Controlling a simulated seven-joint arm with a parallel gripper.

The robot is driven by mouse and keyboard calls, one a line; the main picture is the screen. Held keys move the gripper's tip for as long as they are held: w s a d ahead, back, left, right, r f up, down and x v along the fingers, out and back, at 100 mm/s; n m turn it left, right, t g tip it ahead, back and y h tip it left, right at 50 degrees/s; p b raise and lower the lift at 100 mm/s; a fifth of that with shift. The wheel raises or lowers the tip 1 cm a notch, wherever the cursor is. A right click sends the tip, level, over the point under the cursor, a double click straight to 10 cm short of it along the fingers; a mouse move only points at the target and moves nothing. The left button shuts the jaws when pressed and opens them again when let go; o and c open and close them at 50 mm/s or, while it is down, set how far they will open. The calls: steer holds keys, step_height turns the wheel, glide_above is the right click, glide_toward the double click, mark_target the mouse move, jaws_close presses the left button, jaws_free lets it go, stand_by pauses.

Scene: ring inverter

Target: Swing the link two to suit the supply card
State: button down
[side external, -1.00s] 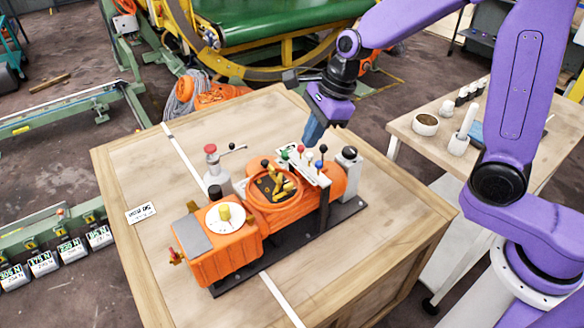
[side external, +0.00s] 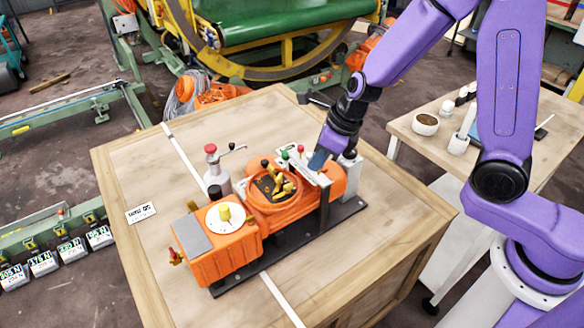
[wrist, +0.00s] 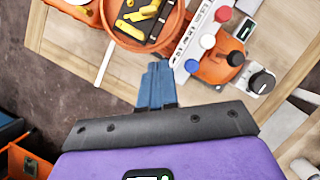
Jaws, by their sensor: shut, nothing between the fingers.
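An orange machine (side external: 218,262) with a round opening stands on the table. Inside its orange ring (side external: 262,205) a dark block carries several yellow links (side external: 275,186); which is link two I cannot tell. They show at the top of the wrist view (wrist: 145,13). A white printed card (side external: 141,212) lies left of the machine; its text is too small to read. My gripper (side external: 318,161) is shut and empty at the levers on the machine's right end. In the wrist view its blue fingers (wrist: 156,72) point toward the ring's rim, left of the white strip.
A white strip (wrist: 188,50) has ball-topped levers beside it: red (wrist: 223,14), white (wrist: 207,41), blue (wrist: 192,66) and black. A red-knobbed crank (side external: 211,150) stands behind the machine.

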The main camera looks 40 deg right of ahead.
mark_target(280, 179)
steer(key=x, duration=0.4)
steer(key=shift+w+f, duration=0.1)
steer(key=shift+f, duration=0.05)
stand_by(0.4)
steer(key=shift+f, duration=0.2)
steer(key=shift+w+a, duration=0.65)
steer(key=shift+w, duration=0.15)
steer(key=shift+w+a, duration=0.6)
steer(key=shift+w, duration=0.2)
